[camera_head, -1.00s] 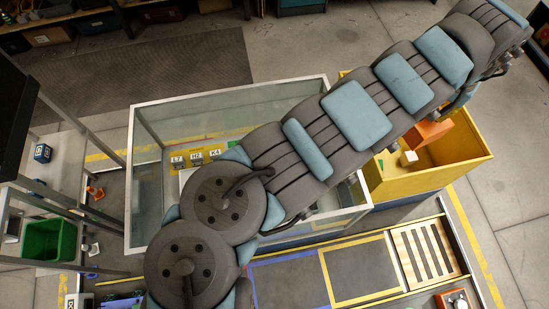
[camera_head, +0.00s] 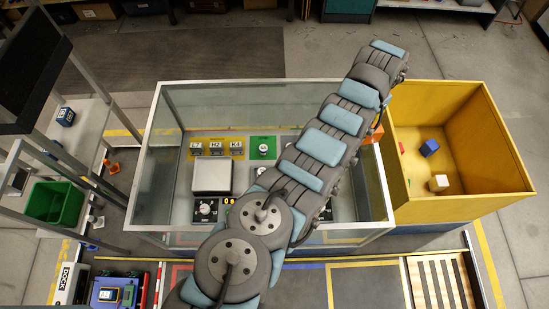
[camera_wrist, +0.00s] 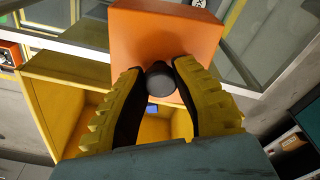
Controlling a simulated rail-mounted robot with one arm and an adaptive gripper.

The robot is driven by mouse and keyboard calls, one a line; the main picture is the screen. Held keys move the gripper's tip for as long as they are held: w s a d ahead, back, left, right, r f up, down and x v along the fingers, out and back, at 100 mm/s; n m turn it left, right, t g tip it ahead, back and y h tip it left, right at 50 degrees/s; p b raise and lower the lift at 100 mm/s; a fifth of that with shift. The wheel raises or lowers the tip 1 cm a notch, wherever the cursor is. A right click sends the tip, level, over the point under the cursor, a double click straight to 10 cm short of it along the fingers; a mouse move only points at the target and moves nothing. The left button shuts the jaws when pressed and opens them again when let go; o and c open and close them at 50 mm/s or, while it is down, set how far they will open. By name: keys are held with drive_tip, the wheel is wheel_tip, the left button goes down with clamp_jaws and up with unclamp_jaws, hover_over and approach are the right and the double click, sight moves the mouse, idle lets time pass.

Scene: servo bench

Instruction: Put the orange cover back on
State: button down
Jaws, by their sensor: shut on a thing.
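The orange cover (camera_wrist: 165,32) is a box shape with a round black knob (camera_wrist: 160,82) in the wrist view. My gripper (camera_wrist: 159,72) is shut on that knob, with a yellow ribbed finger on each side. In the head view a small part of the orange cover (camera_head: 375,133) shows beside my arm, near the border between the glass-walled case (camera_head: 272,85) and the yellow bin (camera_head: 505,135). My arm hides the rest of the cover and my gripper there. The cover is held up in the air.

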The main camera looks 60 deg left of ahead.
drive_tip(key=s+a+f+b, duration=0.2)
drive_tip(key=s+a+f, duration=0.8)
drive_tip(key=s+f, duration=0.45)
drive_tip(key=m+b, duration=0.2)
hover_over(263, 170)
wheel_tip(263, 170, down, 11)
drive_tip(key=shift+s+f+b, duration=0.2)
drive_tip(key=shift+f+b, duration=1.5)
drive_tip(key=shift+f, duration=0.25)
drive_tip(key=shift+f+b, duration=0.35)
drive_tip(key=shift+f, duration=0.65)
drive_tip(key=shift+f+b, duration=0.4)
drive_tip(key=shift+f, duration=0.85)
drive_tip(key=shift+c, duration=1.8)
unclamp_jaws()
